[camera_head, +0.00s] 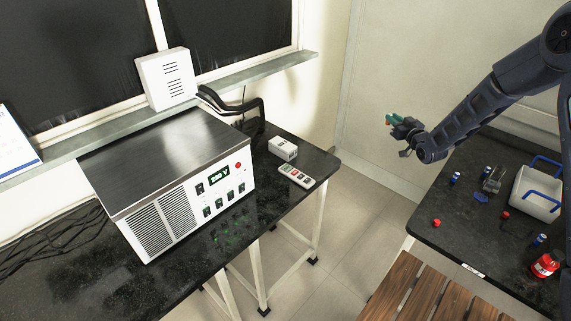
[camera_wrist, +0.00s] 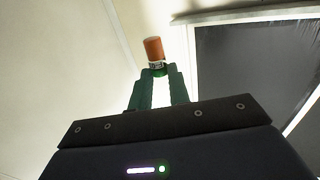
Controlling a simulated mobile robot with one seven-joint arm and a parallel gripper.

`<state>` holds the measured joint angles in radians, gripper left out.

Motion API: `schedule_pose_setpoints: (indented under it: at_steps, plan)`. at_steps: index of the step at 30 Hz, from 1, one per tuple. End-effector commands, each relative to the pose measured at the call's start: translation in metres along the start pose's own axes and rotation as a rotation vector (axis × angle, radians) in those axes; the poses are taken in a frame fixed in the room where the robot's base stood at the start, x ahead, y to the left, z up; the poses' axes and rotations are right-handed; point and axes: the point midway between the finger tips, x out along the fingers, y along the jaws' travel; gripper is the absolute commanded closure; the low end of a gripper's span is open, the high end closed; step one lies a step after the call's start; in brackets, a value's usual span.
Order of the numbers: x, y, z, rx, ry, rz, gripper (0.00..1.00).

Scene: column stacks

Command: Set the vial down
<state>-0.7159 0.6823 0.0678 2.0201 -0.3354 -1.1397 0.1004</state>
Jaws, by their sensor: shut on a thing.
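The vial (camera_wrist: 157,64) has an orange cap and a clear body with a dark label. It shows in the wrist view between the tips of the green fingers. My gripper (camera_wrist: 155,73) is shut on it; the fingers cover its lower part. In the head view my gripper (camera_head: 391,119) is raised in the air, left of the dark right-hand table (camera_head: 440,205) and clear of it. The vial is too small to make out surely there.
The right table bears a white tray with blue handles (camera_head: 534,204), a red jar (camera_head: 545,265), blue-capped vials (camera_head: 455,178) and a red cap (camera_head: 436,223). A wooden slatted seat (camera_head: 430,295) stands before it. The left bench holds a power supply (camera_head: 215,190) and a remote (camera_head: 296,176).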

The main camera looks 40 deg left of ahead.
Motion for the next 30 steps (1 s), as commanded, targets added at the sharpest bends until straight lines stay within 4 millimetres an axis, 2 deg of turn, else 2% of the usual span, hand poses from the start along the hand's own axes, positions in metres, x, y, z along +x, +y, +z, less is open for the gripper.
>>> schedule_pose_setpoints:
  at_steps: [1, 9, 15, 18, 21, 24, 28, 30]
  plan:
    - [0.008, -0.022, -0.002, -0.001, 0.002, -0.044, 1.0]
    - [0.034, -0.137, -0.013, -0.001, 0.001, -0.279, 1.0]
    - [0.041, -0.222, -0.021, 0.0, 0.001, -0.447, 1.0]
    - [0.042, -0.258, -0.025, -0.001, 0.001, -0.517, 1.0]
    - [0.04, -0.286, -0.028, 0.0, 0.0, -0.573, 1.0]
    - [0.039, -0.304, -0.03, 0.0, 0.0, -0.609, 1.0]
    - [0.038, -0.315, -0.027, 0.0, -0.001, -0.631, 1.0]
    - [0.038, -0.317, -0.019, 0.0, -0.002, -0.635, 1.0]
